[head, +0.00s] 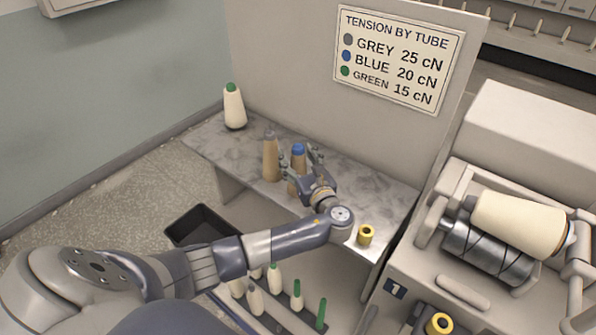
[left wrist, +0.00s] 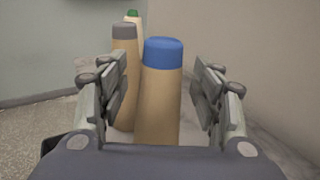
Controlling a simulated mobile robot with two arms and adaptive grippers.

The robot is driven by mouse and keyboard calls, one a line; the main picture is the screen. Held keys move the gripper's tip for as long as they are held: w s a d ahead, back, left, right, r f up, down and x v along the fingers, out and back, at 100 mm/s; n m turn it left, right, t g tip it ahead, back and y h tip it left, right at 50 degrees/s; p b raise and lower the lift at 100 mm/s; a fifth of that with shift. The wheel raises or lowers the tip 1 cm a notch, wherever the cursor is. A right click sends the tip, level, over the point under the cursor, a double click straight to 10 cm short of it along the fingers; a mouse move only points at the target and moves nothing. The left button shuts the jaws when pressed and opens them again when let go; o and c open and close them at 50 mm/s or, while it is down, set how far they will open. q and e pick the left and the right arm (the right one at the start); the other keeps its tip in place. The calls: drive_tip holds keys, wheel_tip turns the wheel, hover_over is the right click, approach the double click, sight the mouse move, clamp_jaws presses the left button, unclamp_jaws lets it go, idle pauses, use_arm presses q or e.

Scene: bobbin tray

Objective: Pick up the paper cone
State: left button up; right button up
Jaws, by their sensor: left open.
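A tan paper cone with a blue top (head: 298,151) stands upright on the grey shelf. A tan cone with a grey top (head: 270,158) stands just left of it. My left gripper (head: 306,164) is open at the blue-topped cone. In the left wrist view the blue-topped cone (left wrist: 160,95) shows between the two open fingers, with gaps on both sides. Its base is hidden by the gripper. The grey-topped cone (left wrist: 124,75) is behind the left finger, partly hidden. My right gripper is not in view.
A cream cone with a green tip (head: 234,107) stands at the shelf's far left end. A panel with a tension sign (head: 396,60) rises behind. A winding machine (head: 490,110) is at right; a black bin (head: 183,237) is below.

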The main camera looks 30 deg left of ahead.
use_arm(q)
drive_tip(key=c, duration=1.2)
drive_tip(key=shift+o, duration=0.2)
